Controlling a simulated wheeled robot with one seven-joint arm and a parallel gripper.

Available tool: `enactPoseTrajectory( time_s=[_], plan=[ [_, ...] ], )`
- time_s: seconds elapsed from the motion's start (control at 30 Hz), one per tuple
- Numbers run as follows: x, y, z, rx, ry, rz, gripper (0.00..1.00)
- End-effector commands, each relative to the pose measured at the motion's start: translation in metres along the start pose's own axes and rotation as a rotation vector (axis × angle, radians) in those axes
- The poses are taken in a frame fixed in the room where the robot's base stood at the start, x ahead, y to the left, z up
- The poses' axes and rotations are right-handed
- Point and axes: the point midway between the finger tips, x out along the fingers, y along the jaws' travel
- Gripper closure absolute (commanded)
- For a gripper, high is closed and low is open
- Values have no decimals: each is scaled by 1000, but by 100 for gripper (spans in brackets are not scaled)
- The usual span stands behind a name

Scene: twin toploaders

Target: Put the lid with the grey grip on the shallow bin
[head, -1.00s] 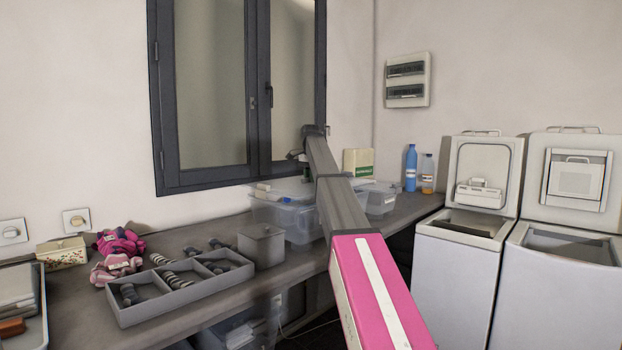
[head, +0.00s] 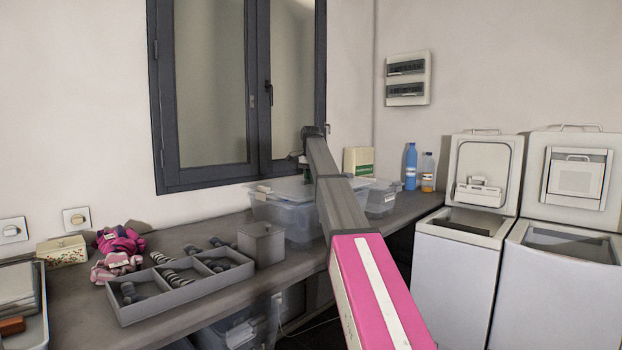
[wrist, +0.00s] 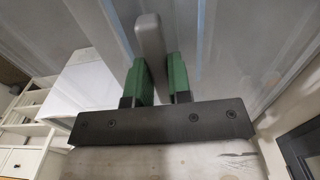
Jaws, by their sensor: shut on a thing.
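My gripper (head: 306,172) is at the far end of my arm, over the clear bins at the back of the counter. In the wrist view my gripper (wrist: 162,75) has its green fingers shut on the grey grip (wrist: 148,35) of a clear lid (wrist: 225,45). In the head view the lid (head: 283,187) lies flat at the rim of the left clear bin (head: 280,215); I cannot tell if it is seated or just above. A second clear bin (head: 382,203) stands to the right, partly hidden by my arm, so their depths are hard to compare.
A grey sock tray (head: 160,311) and a grey box (head: 262,245) stand left of the bins. A cream-green box (head: 358,161) and a blue bottle (head: 410,168) stand at the back right. The window (head: 240,90) is close behind the bins.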

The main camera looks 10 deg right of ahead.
Motion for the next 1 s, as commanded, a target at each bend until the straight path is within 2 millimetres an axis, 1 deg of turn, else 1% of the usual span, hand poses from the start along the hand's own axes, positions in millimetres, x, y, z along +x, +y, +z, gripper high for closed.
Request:
enactPoseTrajectory(
  time_s=[0.83,0.87,0.9,0.93,0.97,1.0],
  plan=[
    [18,0,0,0,0,0,100],
    [18,0,0,0,0,0,78],
    [18,0,0,0,0,0,65],
    [18,0,0,0,0,0,55],
    [18,0,0,0,0,0,51],
    [18,0,0,0,0,0,51]
  ],
)
